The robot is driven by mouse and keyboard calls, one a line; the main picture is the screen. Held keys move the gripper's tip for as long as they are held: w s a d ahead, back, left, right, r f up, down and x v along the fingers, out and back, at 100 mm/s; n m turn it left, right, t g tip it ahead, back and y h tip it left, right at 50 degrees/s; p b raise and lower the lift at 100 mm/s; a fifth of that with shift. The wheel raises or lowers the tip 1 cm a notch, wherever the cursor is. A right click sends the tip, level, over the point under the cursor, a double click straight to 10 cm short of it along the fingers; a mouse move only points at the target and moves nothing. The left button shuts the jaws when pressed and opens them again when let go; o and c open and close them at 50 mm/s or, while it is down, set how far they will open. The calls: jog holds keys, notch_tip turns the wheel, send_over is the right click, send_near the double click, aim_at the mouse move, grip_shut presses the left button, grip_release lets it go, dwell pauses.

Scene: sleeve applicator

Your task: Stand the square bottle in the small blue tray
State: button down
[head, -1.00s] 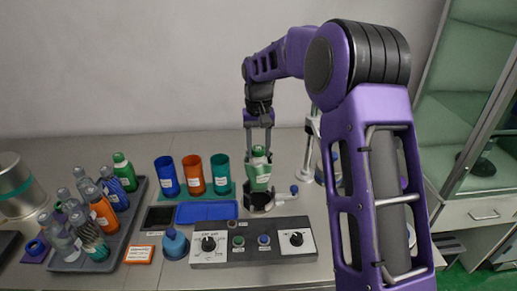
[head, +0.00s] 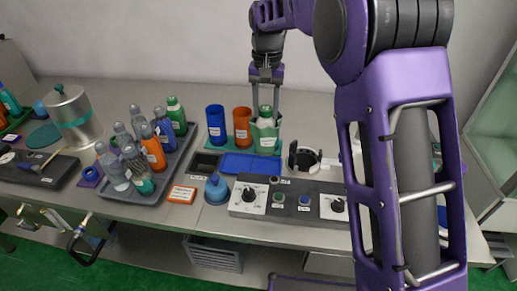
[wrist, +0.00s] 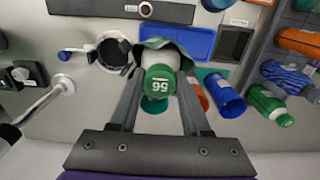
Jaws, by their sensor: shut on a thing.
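The held bottle (head: 265,130) has a green cap and a pale green sleeve that flares at one edge. I take it for the square bottle, though its shape is hard to make out. My gripper (head: 266,102) is shut on it near the cap and holds it upright. In the wrist view the cap (wrist: 160,82) sits between the fingers. The small blue tray (head: 243,165) is flat and empty, just left of and in front of the bottle in the head view. It also shows beyond the bottle in the wrist view (wrist: 190,38). The bottle's base is not clearly visible.
Blue (head: 215,125) and orange (head: 242,126) cups stand behind the tray; the teal one is mostly hidden. A black tray (head: 204,163) lies left. The ring fixture (head: 304,157) stands right, a control panel (head: 290,200) in front. A grey rack (head: 165,185) holds several bottles.

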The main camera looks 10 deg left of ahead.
aim_at(266, 131)
notch_tip(266, 131, down, 8)
jog(key=shift+r+b, duration=0.25)
jog(key=shift+b, duration=0.1)
jog(key=shift+f, duration=0.15)
jog(key=shift+c, duration=1.8)
grip_release()
notch_tip(266, 131, up, 12)
jog(key=shift+r+p, duration=0.15)
jog(key=shift+p, duration=0.6)
